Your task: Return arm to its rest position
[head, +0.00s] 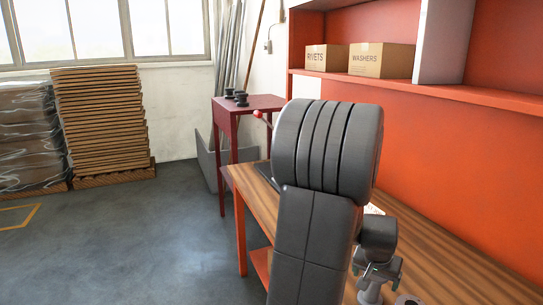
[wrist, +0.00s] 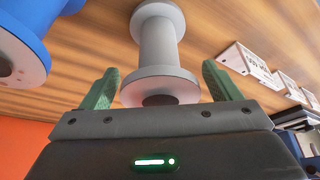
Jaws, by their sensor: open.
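My gripper (wrist: 157,80) is open, its two green fingers spread apart in the wrist view. A grey spool (wrist: 160,38) with wide flanges shows between and beyond the fingers; a gap is visible on each side of its near flange. In the head view my gripper (head: 377,271) is low at the right, over the wooden workbench (head: 440,255). The grey spool (head: 370,292) shows just under it, partly cut off by the frame edge. My arm fills the middle of the head view and hides part of the bench.
A blue spool (wrist: 22,45) is at the left of the wrist view, with white labelled boxes (wrist: 245,62) at the right. Cartons marked RIVETS (head: 326,58) and WASHERS (head: 381,60) sit on an orange shelf (head: 440,92). A dark red stand (head: 250,103) is behind the bench; floor at left is open.

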